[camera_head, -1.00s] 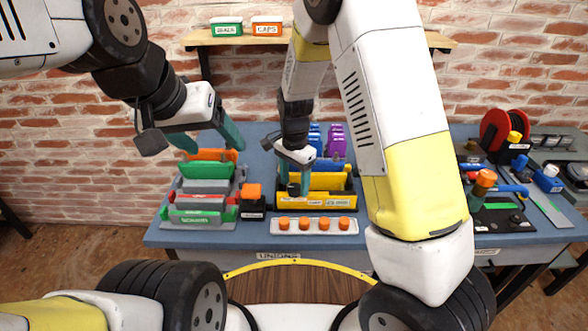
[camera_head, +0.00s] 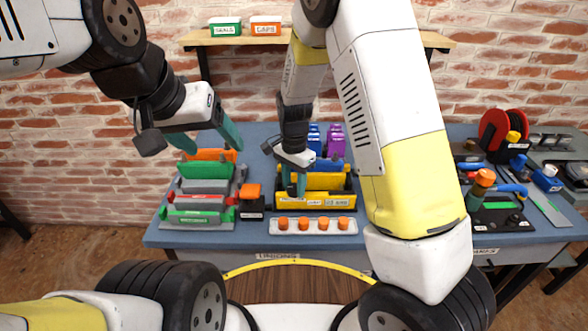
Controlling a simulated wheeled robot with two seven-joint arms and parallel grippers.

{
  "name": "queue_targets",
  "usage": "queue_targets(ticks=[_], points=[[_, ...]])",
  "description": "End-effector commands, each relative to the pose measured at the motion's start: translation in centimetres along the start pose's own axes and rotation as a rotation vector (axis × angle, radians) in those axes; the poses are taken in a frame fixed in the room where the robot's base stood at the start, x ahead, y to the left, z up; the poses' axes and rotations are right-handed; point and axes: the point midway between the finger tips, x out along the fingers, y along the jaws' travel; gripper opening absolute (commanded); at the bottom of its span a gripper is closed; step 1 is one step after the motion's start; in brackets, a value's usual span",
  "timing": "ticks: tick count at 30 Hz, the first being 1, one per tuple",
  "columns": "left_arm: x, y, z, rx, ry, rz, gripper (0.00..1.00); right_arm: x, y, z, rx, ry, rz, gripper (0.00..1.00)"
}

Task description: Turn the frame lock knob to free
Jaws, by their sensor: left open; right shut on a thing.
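My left gripper (camera_head: 207,146) is open and empty above the left rack of coloured plates (camera_head: 204,190). My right gripper (camera_head: 294,190) is at the front of the yellow and black bin (camera_head: 335,201), its teal fingers pointing down. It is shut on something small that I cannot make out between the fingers. An orange-topped black block (camera_head: 252,203) stands between the rack and the bin. A red knob-like part (camera_head: 231,201) is at the rack's right side. I cannot tell which part is the frame lock knob, or its setting.
A white strip with several orange caps (camera_head: 313,226) lies in front of the bin. Purple and blue holders (camera_head: 334,143) stand behind it. A red reel (camera_head: 495,130) and tools crowd the right side of the table. My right arm hides the table's middle right.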

Motion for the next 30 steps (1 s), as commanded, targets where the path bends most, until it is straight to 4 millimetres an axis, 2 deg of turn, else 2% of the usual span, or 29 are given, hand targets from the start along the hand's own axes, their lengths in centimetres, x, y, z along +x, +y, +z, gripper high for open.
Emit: queue_targets(ticks=[8, 30], points=[[0.0, 0.0, 0.0, 0.0, 0.0, 0.0, 0.71, -0.07, -0.03, -0.05, -0.152, 0.0, -0.002, 0.0], [0.0, 0.0, 0.0, 0.0, 0.0, 0.0, 0.71, -0.1, -0.06, -0.06, -0.848, 0.001, -0.002, 0.0]])
